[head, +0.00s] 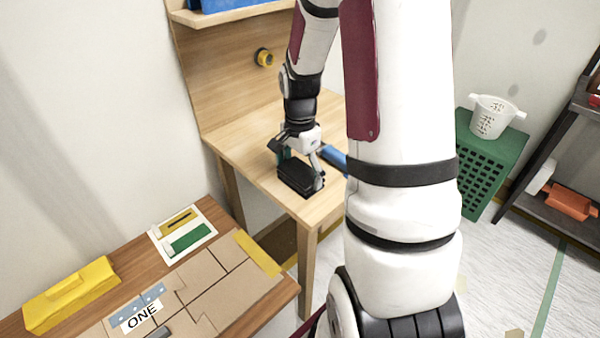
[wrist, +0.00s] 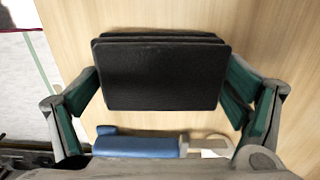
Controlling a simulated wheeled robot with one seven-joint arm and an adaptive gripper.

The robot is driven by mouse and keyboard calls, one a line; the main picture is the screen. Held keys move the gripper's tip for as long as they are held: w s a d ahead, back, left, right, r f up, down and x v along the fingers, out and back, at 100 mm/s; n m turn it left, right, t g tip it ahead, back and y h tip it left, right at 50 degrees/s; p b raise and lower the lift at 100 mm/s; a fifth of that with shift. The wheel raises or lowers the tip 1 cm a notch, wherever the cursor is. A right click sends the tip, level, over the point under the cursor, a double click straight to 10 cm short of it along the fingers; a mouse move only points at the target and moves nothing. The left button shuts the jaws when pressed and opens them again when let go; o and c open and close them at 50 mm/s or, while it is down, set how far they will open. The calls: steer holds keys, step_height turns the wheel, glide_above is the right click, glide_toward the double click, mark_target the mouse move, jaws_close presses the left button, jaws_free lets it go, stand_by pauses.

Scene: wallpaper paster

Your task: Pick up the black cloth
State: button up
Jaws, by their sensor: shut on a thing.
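The black cloth (head: 298,178) looks like a stack of dark, flat, rounded rectangular layers on the wooden table (head: 253,150), near its front edge. In the wrist view the black cloth (wrist: 162,76) lies between the two green-padded fingers. My gripper (head: 300,164) is over it, with one finger at each end, and is shut on it; the wrist view shows my gripper (wrist: 163,88) from above. I cannot tell whether the stack's underside touches the table or whether all its layers are held.
A blue-handled tool (head: 335,157) lies close beside the cloth; it also shows in the wrist view (wrist: 137,145). A tall wooden back panel (head: 225,75) stands behind the table. A lower brown table (head: 210,213) with cardboard and a yellow block (head: 72,293) is at front left. A green crate (head: 480,175) stands right.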

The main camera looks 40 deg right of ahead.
mark_target(300, 170)
step_height(300, 170, up, 4)
steer(key=shift+f+p, duration=0.1)
steer(key=shift+p, duration=0.3)
steer(key=s+a+b, duration=0.2)
steer(key=s+a, duration=0.2)
steer(key=s, duration=0.8)
steer(key=shift+s+a+r+b, duration=0.2)
steer(key=shift+s+r+b, duration=0.1)
steer(key=shift+s+b, duration=0.1)
steer(key=shift+b, duration=0.55)
steer(key=s+b, duration=0.1)
steer(key=b, duration=0.1)
steer(key=s+a+b, duration=0.1)
steer(key=b, duration=0.2)
steer(key=shift+s+r, duration=0.1)
steer(key=shift+r, duration=0.1)
